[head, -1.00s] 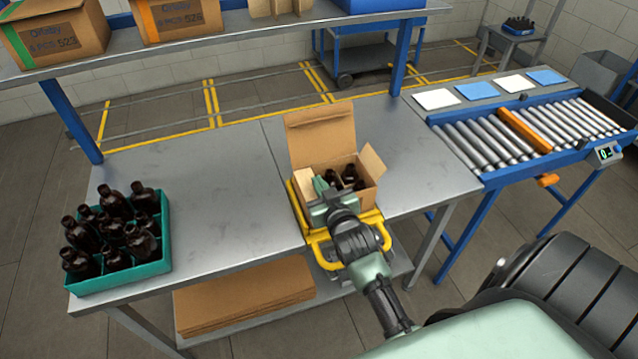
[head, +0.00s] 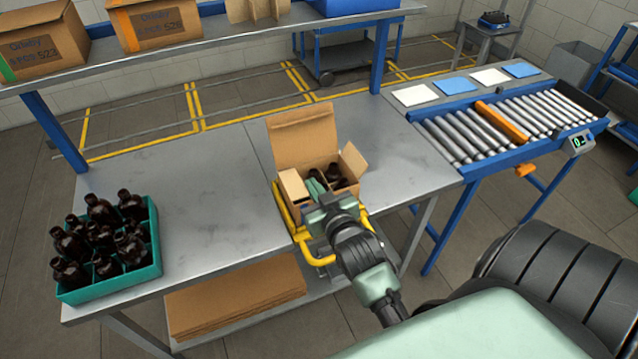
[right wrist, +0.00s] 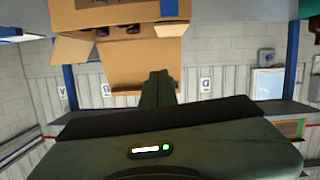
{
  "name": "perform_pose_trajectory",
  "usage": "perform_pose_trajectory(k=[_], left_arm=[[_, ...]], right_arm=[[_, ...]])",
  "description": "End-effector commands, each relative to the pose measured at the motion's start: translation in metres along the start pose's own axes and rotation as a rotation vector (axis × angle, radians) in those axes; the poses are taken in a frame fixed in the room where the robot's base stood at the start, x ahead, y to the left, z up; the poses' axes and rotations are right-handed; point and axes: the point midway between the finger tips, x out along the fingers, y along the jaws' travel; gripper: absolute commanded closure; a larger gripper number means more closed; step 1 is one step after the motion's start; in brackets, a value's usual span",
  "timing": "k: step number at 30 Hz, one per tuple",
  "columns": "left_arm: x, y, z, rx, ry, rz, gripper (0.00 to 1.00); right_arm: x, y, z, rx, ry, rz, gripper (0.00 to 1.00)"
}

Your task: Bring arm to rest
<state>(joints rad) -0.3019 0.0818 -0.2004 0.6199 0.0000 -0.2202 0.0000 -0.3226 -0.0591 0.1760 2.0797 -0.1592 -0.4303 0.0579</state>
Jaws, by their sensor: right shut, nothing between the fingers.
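My right gripper (head: 316,184) is at the near side of an open cardboard box (head: 308,202) on the metal table. Its fingers are shut with nothing between them. The box's flaps stand open, and dark amber bottles (head: 334,173) show inside, partly hidden by my gripper. In the right wrist view, the shut green fingers (right wrist: 158,88) point toward the box (right wrist: 120,14), with two dark bottle parts at its edge. I cannot tell whether the fingers touch the box. My left gripper is not in view.
A teal crate (head: 112,288) full of amber bottles stands at the table's left. The box sits by a yellow frame (head: 318,261). A roller conveyor (head: 470,135) is to the right. A shelf (head: 200,47) with boxes spans the back. The table (head: 205,205) is clear between crate and box.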

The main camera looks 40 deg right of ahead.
Motion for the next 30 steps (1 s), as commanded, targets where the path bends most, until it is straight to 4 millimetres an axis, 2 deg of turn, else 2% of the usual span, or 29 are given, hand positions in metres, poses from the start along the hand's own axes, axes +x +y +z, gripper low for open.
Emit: perform_pose_trajectory(k=[3, 6, 14, 17, 20, 22, 27, 30], left_arm=[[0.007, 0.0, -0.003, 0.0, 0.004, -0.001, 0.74], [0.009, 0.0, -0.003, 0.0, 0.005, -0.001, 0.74], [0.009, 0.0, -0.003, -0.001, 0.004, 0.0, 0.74], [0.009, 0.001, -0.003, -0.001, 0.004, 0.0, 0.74], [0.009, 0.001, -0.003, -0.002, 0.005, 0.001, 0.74], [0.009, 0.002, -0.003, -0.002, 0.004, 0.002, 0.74], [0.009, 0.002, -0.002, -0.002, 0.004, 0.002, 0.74], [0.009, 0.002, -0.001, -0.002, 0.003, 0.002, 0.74]], right_arm=[[-0.018, 0.0, 0.003, 0.0, -0.002, -0.001, 1.0], [-0.026, 0.0, 0.002, 0.001, -0.001, -0.001, 1.0], [-0.031, 0.0, 0.0, 0.001, -0.002, -0.001, 1.0], [-0.034, -0.004, 0.006, -0.003, -0.038, -0.014, 1.0], [-0.045, -0.016, 0.025, -0.016, -0.149, -0.052, 1.0], [-0.06, -0.028, 0.046, -0.035, -0.268, -0.094, 1.0], [-0.11, -0.053, 0.091, -0.092, -0.541, -0.193, 1.0], [-0.137, -0.061, 0.109, -0.125, -0.664, -0.237, 1.0]])
